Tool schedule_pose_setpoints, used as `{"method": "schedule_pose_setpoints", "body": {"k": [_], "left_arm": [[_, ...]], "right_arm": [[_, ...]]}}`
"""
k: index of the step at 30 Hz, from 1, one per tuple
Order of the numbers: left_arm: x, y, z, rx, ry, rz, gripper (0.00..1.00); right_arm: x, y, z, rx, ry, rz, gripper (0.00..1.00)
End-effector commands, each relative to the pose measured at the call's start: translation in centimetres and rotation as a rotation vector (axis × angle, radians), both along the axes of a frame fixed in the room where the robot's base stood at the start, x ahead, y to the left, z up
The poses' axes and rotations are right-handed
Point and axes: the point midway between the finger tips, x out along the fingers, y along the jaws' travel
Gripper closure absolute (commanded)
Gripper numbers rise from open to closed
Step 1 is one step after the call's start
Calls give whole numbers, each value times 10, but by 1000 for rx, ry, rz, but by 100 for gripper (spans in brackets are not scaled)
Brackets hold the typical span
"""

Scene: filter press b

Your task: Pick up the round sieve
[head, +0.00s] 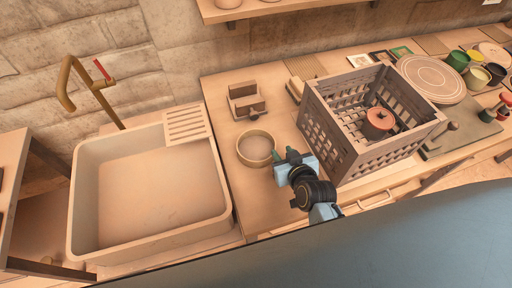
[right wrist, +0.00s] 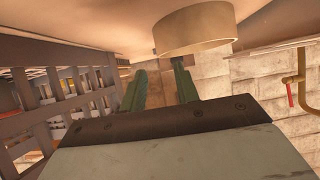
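The round sieve (head: 257,148) is a shallow, pale tan ring, lying on the wooden counter between the sink and the crate. It also shows at the top of the right wrist view (right wrist: 195,30). My right gripper (head: 284,156) is close to the sieve's right side in the head view. Its two green fingers (right wrist: 160,84) are apart, with a gap between them and nothing visibly held. One finger appears very near the sieve's rim; I cannot tell whether it touches. My left gripper is not in view.
A grey slatted crate (head: 335,150) with a reddish round object (head: 378,122) inside stands just right of my right gripper. A pale sink (head: 222,190) with a brass tap (head: 68,85) is at left. A small wooden block holder (head: 247,101) sits behind the sieve.

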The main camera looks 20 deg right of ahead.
Motion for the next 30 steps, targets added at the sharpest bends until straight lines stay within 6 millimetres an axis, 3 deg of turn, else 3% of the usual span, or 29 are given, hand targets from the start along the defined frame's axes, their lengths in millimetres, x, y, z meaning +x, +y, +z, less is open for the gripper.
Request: {"method": "schedule_pose_setpoints", "body": {"k": [5,13,20,28,30], "left_arm": [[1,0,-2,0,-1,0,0],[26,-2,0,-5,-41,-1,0],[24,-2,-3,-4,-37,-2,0],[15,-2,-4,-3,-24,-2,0],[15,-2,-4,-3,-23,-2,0]], "right_arm": [[15,1,-8,0,0,0,69],[39,2,-19,1,0,0,69],[61,3,-31,0,-1,0,69],[62,3,-33,0,1,0,69],[62,2,-32,-1,1,0,77]]}}
